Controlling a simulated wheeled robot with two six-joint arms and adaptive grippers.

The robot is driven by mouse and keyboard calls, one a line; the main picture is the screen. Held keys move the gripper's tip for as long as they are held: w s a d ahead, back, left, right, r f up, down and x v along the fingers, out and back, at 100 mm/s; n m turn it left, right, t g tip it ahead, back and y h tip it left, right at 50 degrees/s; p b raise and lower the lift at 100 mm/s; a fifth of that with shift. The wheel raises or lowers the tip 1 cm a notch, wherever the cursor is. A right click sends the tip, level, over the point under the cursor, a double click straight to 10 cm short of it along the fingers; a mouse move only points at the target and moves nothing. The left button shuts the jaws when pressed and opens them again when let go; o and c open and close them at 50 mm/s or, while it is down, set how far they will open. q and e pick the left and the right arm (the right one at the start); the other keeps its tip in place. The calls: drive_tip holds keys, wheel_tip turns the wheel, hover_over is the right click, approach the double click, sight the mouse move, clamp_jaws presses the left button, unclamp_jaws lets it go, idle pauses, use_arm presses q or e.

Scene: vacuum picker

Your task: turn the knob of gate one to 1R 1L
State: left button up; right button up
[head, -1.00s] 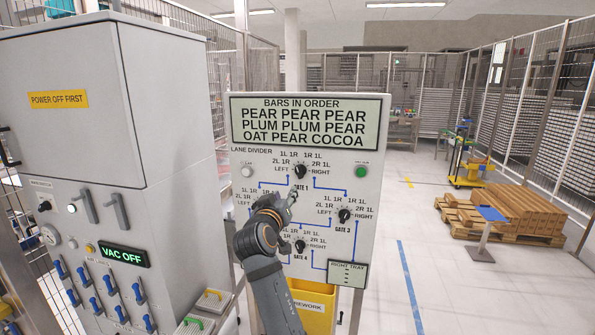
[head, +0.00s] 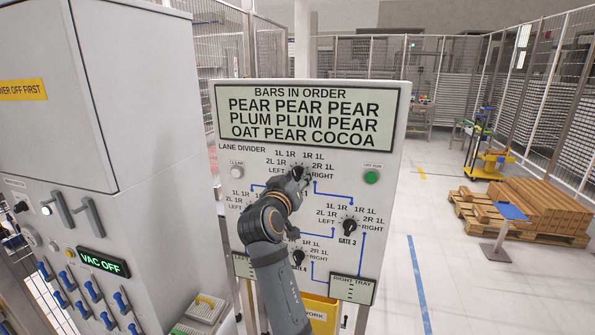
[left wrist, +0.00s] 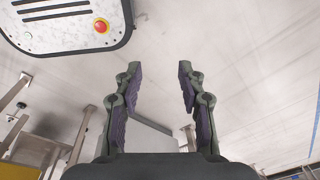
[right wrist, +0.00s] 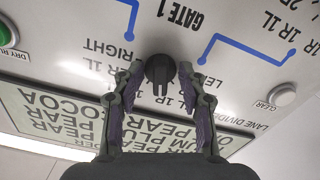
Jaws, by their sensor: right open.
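The black gate one knob (head: 298,172) sits on the lane divider panel (head: 228,165), ringed by the printed labels LEFT, 2L 1R, 1L 1R, 1R 1L, 2R 1L and RIGHT. My right gripper (head: 303,183) is at this knob and partly covers it in the head view. In the right wrist view the knob (right wrist: 159,70) lies between the tips of my open right gripper (right wrist: 161,72), and the panel reads upside down. Which label the knob points at is hard to tell. My left gripper (left wrist: 160,75) is open and empty in the left wrist view, away from the panel.
The gate 3 knob (head: 349,227) and another knob (head: 298,256) sit lower on the panel. A grey cabinet (head: 150,90) with a VAC OFF display (head: 103,263) stands on the left. A yellow bin (head: 320,312) is below the panel.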

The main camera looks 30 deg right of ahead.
drive_tip(key=shift+s+a+r, duration=0.2)
drive_tip(key=shift+a, duration=0.05)
drive_tip(key=shift+s+a+r, duration=0.1)
drive_tip(key=shift+a+r, duration=0.05)
drive_tip(key=shift+a, duration=0.25)
drive_tip(key=shift+c, duration=2.4)
drive_tip(key=shift+d, duration=0.15)
drive_tip(key=shift+c, duration=1.4)
clamp_jaws()
drive_tip(key=shift+f, duration=0.2)
drive_tip(key=m+b, duration=0.4)
drive_tip(key=b, duration=0.2)
drive_tip(key=shift+f+b, duration=0.15)
drive_tip(key=shift+b, duration=0.25)
use_arm(q)
wheel_tip(320, 180, down, 10)
drive_tip(key=a+b, duration=0.1)
drive_tip(key=b, duration=0.1)
drive_tip(key=shift+s+a+r+b, duration=0.15)
drive_tip(key=shift+s+r+b, duration=0.05)
drive_tip(key=shift+s+b, duration=0.25)
use_arm(e)
drive_tip(key=shift+d+m, duration=0.1)
drive_tip(key=shift+m, duration=1.4)
drive_tip(key=shift+r, duration=0.2)
